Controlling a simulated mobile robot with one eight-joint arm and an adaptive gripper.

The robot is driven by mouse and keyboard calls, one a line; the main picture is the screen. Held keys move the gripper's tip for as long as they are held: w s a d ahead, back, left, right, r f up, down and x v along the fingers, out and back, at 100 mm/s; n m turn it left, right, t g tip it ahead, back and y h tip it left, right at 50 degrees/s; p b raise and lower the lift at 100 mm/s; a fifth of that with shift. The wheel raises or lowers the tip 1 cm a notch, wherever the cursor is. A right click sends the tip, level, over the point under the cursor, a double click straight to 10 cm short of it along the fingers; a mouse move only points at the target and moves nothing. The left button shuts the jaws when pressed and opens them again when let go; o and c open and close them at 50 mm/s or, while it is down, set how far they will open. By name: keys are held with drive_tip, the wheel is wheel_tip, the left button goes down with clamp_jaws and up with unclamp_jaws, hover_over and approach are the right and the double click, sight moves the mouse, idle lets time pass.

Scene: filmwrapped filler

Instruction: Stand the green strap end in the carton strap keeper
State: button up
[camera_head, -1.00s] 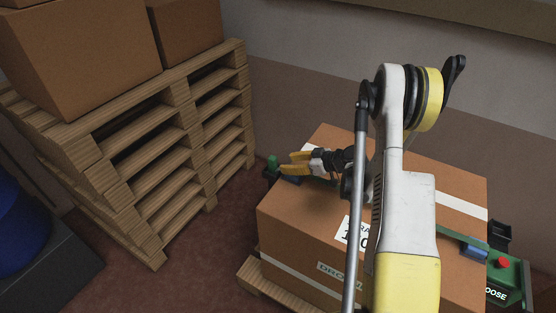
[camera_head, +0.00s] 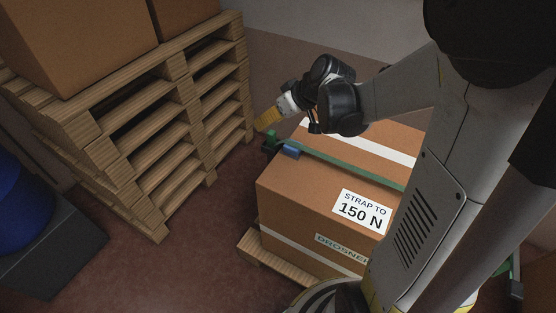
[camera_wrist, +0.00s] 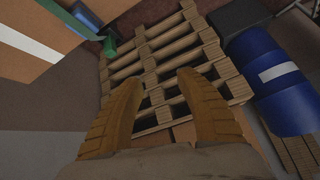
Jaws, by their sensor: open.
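A green strap (camera_head: 350,170) runs across the top of the brown carton (camera_head: 310,210). At the carton's left edge are a green upright piece (camera_head: 270,142) and a small blue block (camera_head: 291,150); I cannot tell which is the strap end or the keeper. The wrist view shows the green piece (camera_wrist: 110,46) at upper left, beside the blue block (camera_wrist: 87,17). My gripper (camera_head: 266,119) is above and just behind the green piece, apart from it. In the wrist view its yellow fingers (camera_wrist: 158,82) are spread with nothing between them.
A tall stack of wooden pallets (camera_head: 165,120) with cartons on top (camera_head: 75,45) stands left of the carton, with a floor gap (camera_head: 215,225) between. A blue drum (camera_head: 18,215) is at far left. A white label (camera_head: 362,210) is on the carton.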

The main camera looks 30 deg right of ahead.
drive_tip(key=s+a+r+m+h, duration=0.1)
drive_tip(key=s+a+r+h, duration=0.1)
drive_tip(key=s, duration=0.7)
drive_tip(key=s+a+r+m+h, duration=0.1)
drive_tip(key=s+a+r, duration=0.3)
drive_tip(key=s, duration=0.6)
drive_tip(key=shift+a+m+h, duration=0.4)
drive_tip(key=shift+a+m, duration=0.1)
drive_tip(key=shift+s+d, duration=0.1)
